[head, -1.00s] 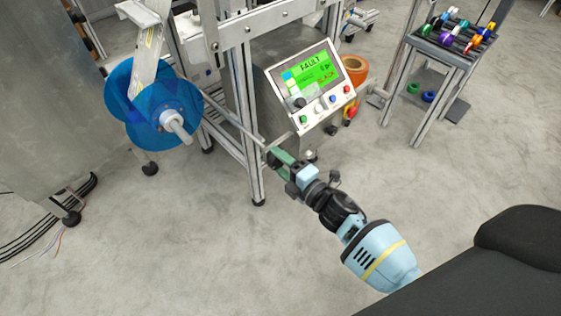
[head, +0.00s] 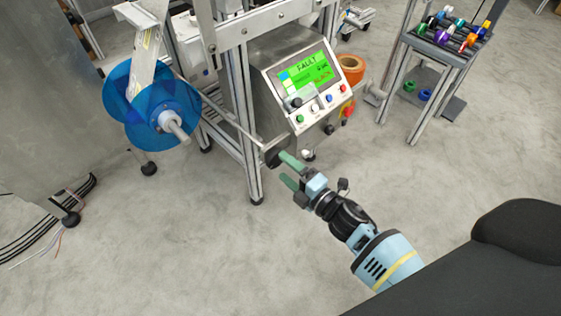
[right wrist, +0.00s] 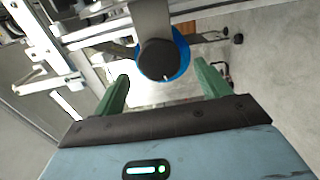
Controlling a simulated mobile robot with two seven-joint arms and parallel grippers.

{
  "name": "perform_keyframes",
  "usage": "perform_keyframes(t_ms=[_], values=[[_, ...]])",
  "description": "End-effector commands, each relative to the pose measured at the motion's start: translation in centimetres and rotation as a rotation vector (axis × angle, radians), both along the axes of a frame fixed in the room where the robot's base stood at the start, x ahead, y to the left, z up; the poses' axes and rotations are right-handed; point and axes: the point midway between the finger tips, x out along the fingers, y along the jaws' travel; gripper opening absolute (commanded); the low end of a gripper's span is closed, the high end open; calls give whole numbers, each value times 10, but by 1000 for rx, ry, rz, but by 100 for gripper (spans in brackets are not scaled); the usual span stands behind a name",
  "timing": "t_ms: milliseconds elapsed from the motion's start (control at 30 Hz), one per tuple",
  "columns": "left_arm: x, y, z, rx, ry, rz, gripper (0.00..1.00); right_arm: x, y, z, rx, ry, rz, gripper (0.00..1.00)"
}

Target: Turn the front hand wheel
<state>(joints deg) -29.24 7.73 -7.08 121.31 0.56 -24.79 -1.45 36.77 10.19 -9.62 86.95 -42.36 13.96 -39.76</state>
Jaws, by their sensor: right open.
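The front hand wheel (head: 274,154) is a small dark round knob on the end of a thin rod, in front of the machine frame. It also shows in the right wrist view as a dark disc (right wrist: 157,60), ahead of and between the finger lines. My right gripper (head: 282,166) is open, with its two green fingers apart just right of and below the wheel. In the right wrist view the fingers of the gripper (right wrist: 163,80) hold nothing. One fingertip is close to the wheel in the head view; I cannot tell if it touches. My left gripper is not in view.
A control panel (head: 305,85) reading FAULT stands behind the wheel. A blue film reel (head: 117,88) hangs at the left. Aluminium posts (head: 252,165) stand beside the wheel. A rack of coloured spools (head: 455,50) is at the back right. The floor in front is clear.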

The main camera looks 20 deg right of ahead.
Motion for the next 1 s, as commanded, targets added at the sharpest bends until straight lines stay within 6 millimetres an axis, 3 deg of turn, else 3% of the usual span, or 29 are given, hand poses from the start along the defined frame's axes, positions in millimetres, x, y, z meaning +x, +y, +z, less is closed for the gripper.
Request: perform_keyframes(t_ms=[100, 300, 1000], values=[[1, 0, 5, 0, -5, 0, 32, -18, -7, 1, -1, 1, 0, 75], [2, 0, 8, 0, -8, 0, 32, -35, -13, 1, -1, 1, 0, 75], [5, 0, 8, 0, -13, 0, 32, -38, -14, 0, -1, 0, 0, 75]])
